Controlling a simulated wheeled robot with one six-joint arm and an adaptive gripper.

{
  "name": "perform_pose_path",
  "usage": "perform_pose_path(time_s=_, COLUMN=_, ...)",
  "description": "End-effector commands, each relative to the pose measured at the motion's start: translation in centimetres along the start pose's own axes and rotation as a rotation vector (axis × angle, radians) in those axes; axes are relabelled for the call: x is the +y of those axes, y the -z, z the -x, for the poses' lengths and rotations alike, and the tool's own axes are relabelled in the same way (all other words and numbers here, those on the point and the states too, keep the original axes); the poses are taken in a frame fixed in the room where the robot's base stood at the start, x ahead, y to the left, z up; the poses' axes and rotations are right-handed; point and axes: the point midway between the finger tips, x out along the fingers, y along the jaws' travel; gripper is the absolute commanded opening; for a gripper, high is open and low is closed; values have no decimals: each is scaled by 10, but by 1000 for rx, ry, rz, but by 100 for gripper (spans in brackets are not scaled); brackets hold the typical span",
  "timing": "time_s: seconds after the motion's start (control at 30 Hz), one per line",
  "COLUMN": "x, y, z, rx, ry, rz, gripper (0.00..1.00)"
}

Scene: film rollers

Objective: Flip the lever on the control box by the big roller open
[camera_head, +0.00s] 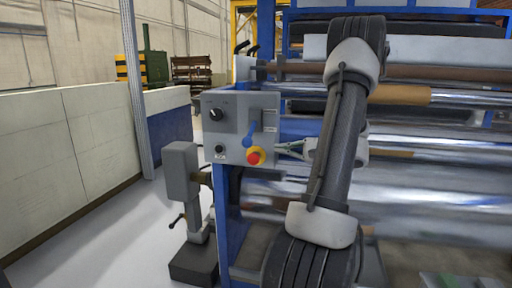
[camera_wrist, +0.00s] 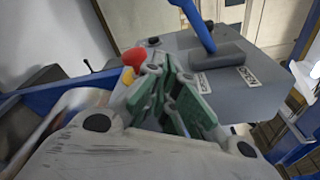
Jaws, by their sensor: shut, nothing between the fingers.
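The grey control box (camera_head: 231,128) is mounted on the left end of the roller machine. It also shows in the wrist view (camera_wrist: 250,95). Its lever is blue (camera_head: 248,135) and sits on the right part of the box face, above the red emergency button. In the wrist view the blue lever (camera_wrist: 197,25) sticks up from a dark slot plate. My gripper (camera_head: 281,147) is shut and empty, just right of the red button and below right of the lever. In the wrist view its green-padded fingers (camera_wrist: 176,98) are together, apart from the lever.
The red button (camera_head: 254,156) on a yellow base is close to my fingers, and also shows in the wrist view (camera_wrist: 134,58). A black knob (camera_head: 216,115) is on the box's left. Large shiny rollers (camera_head: 440,190) fill the right side. A grey crank stand (camera_head: 181,172) stands at lower left.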

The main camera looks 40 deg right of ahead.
Motion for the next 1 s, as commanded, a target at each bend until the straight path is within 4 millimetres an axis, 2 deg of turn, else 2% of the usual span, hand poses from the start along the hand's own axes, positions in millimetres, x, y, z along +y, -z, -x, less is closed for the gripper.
perform_pose_path(time_s=0.47, x=1, y=-3, z=-6, rx=-10, ry=-4, rz=17, gripper=0)
perform_pose_path(time_s=0.67, x=2, y=-4, z=-37, rx=-12, ry=-6, rz=16, gripper=0)
perform_pose_path(time_s=0.9, x=2, y=-4, z=-89, rx=-12, ry=-6, rz=17, gripper=0)
perform_pose_path(time_s=1.0, x=1, y=-8, z=-101, rx=-8, ry=-4, rz=18, gripper=0)
